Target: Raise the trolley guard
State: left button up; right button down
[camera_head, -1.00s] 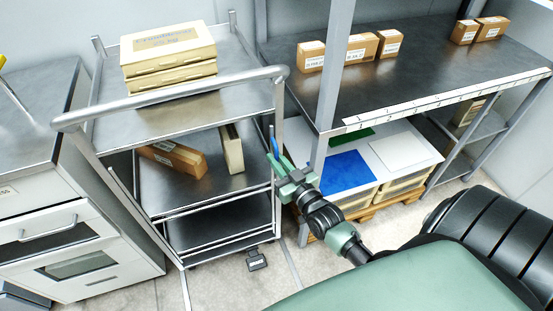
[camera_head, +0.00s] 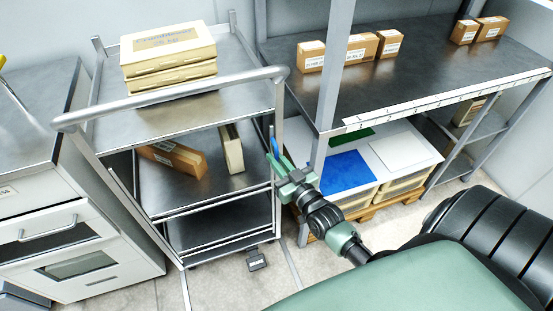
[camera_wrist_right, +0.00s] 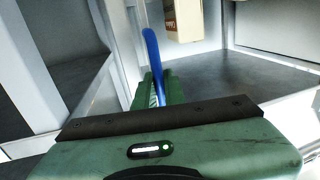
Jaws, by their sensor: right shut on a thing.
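The steel trolley (camera_head: 108,110) stands at the left with a thick push handle across its near side. Thin metal rails (camera_head: 222,205) cross its near side at the lower tiers; I cannot tell which part is the guard. My right gripper (camera_head: 276,157) is beside the trolley's right near post, shut on a narrow blue piece (camera_head: 272,140). In the right wrist view, the blue piece (camera_wrist_right: 151,55) rises from between the green fingers (camera_wrist_right: 157,90). Its lower end is hidden by the gripper. My left gripper is not in view.
Cream boxes (camera_head: 168,55) sit on the trolley's top; a brown carton (camera_head: 175,158) and a cream box (camera_head: 232,150) are on the middle tier. A steel rack (camera_head: 420,75) with cartons stands right, a drawer cabinet (camera_head: 60,235) left. A small black pedal-like item (camera_head: 257,261) lies on the floor.

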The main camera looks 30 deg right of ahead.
aim_at(276, 147)
notch_tip(276, 147, up, 6)
jog(key=p, duration=0.5)
jog(key=shift+f+p, duration=0.1)
jog(key=shift+p, duration=0.3)
jog(key=shift+w+f, duration=0.1)
jog(key=c, duration=1.5)
grip_release()
jog(key=shift+s+f, duration=0.1)
jog(key=shift+s, duration=0.5)
jog(key=s+b, duration=0.1)
jog(key=s, duration=0.5)
jog(key=shift+s+a, duration=0.15)
jog(key=shift+s, duration=0.25)
